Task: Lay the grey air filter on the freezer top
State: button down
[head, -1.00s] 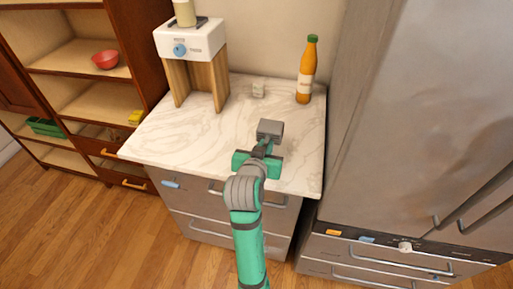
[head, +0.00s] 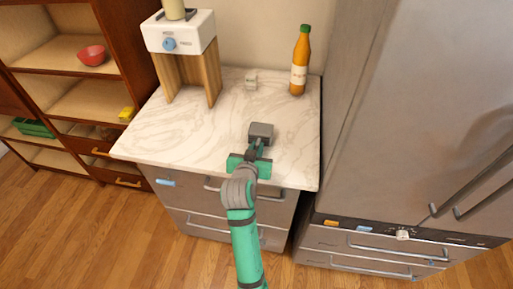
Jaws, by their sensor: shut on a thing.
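The grey air filter (head: 261,130) looks like a small grey block at the tip of my gripper (head: 257,146) in the head view. My gripper is shut on it, with the jaws at its near side. Both are over the front middle of a white marble-patterned top (head: 185,130) on a steel drawer unit, which appears to be the freezer top. I cannot tell whether the filter touches this surface or hangs just above it. The filter's underside is hidden.
A blender-like appliance (head: 179,34) on a wooden stand is at the top's back left. A tall steel fridge (head: 415,110) rises at right. The left of the top is clear.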

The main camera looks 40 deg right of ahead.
jog(key=shift+f, duration=0.1)
jog(key=c, duration=1.8)
grip_release()
jog(key=shift+o, duration=0.2)
